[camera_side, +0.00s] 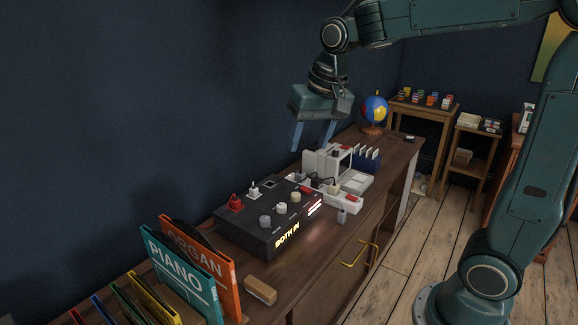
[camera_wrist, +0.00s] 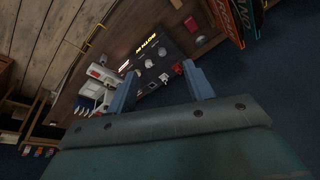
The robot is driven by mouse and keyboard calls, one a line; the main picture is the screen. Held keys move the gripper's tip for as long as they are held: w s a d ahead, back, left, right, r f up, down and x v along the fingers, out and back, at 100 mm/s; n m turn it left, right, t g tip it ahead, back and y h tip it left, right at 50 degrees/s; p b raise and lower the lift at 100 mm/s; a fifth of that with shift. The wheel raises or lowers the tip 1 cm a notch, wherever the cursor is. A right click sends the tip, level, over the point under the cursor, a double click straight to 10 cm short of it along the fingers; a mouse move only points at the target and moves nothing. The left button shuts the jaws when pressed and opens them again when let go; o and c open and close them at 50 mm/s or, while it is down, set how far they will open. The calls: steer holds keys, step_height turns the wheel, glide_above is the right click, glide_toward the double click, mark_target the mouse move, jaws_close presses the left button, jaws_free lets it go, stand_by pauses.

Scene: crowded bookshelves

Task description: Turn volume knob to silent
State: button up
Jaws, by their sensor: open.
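A black control box (camera_side: 251,229) sits on the wooden cabinet top, with a lit "BOTH IN" label on its front edge. Several round knobs stand on its top: a grey knob (camera_side: 265,221), a pale knob (camera_side: 281,208) and a cream knob (camera_side: 295,196). I cannot tell which one is the volume knob. A red plug (camera_side: 235,202) and a white plug (camera_side: 254,189) stand at its back. My gripper (camera_side: 312,137) is open and empty, pointing down above the box's far end, well clear of it. In the wrist view the box (camera_wrist: 152,62) lies beyond the open blue fingers (camera_wrist: 162,92).
A white device (camera_side: 328,163) and a white power strip (camera_side: 340,198) stand right of the box. Orange and teal record sleeves (camera_side: 185,271) and a wooden block (camera_side: 260,290) are at the near end. A globe (camera_side: 374,110) stands at the far end.

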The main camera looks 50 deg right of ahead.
steer(key=w+d+f+m+g, duration=0.1)
steer(key=w+d+f+m, duration=0.1)
steer(key=w+f, duration=0.3)
steer(key=w+d+f+m+g, duration=0.1)
steer(key=w+d+f+m, duration=0.1)
steer(key=w, duration=0.5)
steer(key=m+g, duration=0.1)
steer(key=m, duration=0.3)
glide_above(265, 218)
step_height(265, 218, down, 13)
steer(key=shift+a, duration=0.1)
steer(key=shift+f, duration=0.1)
step_height(265, 218, down, 14)
steer(key=shift+r, duration=0.25)
steer(key=c, duration=1)
